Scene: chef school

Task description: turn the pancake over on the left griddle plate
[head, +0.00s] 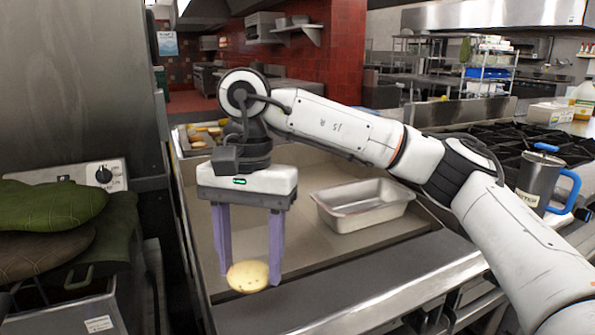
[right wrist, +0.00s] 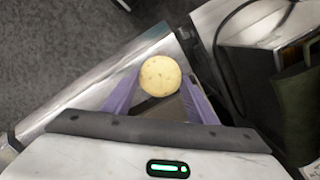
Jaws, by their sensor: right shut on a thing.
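The pancake (head: 248,276) is a small pale yellow disc with a few darker specks, near the front edge of the griddle plate (head: 300,165). My right gripper (head: 250,272) points down with its two purple fingers on either side of the pancake and is shut on it. In the right wrist view the pancake (right wrist: 160,76) sits between the two fingertips, with a broad round face showing. Its other face is hidden, and I cannot tell whether it is clear of the plate. My left gripper is not in view.
A rectangular metal pan (head: 362,205) stands on the griddle to the right. Food items (head: 208,130) lie at the back. Green oven mitts (head: 52,207) lie at the left. A mug (head: 538,182) with a blue handle stands by the burners (head: 520,145) at right.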

